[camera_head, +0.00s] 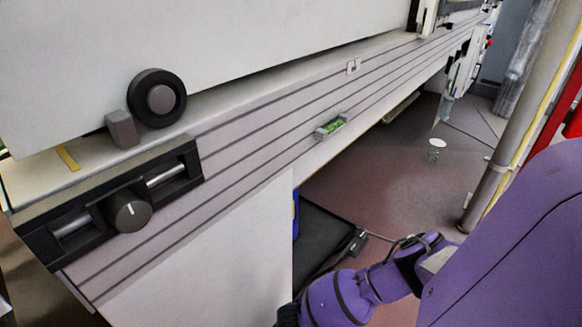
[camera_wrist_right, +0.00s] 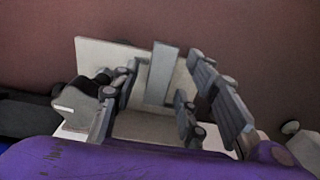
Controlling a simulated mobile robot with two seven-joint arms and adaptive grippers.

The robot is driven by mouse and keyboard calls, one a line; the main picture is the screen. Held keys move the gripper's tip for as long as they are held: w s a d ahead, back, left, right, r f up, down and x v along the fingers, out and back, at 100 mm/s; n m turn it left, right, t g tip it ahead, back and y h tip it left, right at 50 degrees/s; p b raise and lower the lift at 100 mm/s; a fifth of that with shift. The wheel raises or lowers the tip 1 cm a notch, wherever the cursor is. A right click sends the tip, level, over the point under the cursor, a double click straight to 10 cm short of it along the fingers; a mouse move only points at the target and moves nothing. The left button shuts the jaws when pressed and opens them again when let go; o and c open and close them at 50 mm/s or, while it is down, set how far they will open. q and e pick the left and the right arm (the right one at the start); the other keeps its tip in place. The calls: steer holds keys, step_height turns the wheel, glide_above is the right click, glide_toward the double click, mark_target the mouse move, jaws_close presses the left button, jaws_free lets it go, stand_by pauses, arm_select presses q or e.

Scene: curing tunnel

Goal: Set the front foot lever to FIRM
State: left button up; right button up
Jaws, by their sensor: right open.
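In the right wrist view, a pale upright bar (camera_wrist_right: 163,72), likely the foot lever, stands in front of a white plate (camera_wrist_right: 100,57). My right gripper (camera_wrist_right: 167,64) is open, with its dark fingers on either side of the bar in the picture. A gap shows on both sides, and I cannot tell how deep the bar sits between the fingers. No FIRM marking is readable. In the head view my purple right arm reaches down to the bottom edge, and the lever is not seen there. My left gripper is not in view.
The long grey machine side (camera_head: 250,135) fills the left of the head view, with a black-framed knob (camera_head: 130,212), a round black wheel (camera_head: 157,98) and a green level (camera_head: 331,127). A dark mat (camera_head: 325,240) and a cable lie on the reddish floor. A post (camera_head: 500,160) stands right.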

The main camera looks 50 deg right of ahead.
jaws_close()
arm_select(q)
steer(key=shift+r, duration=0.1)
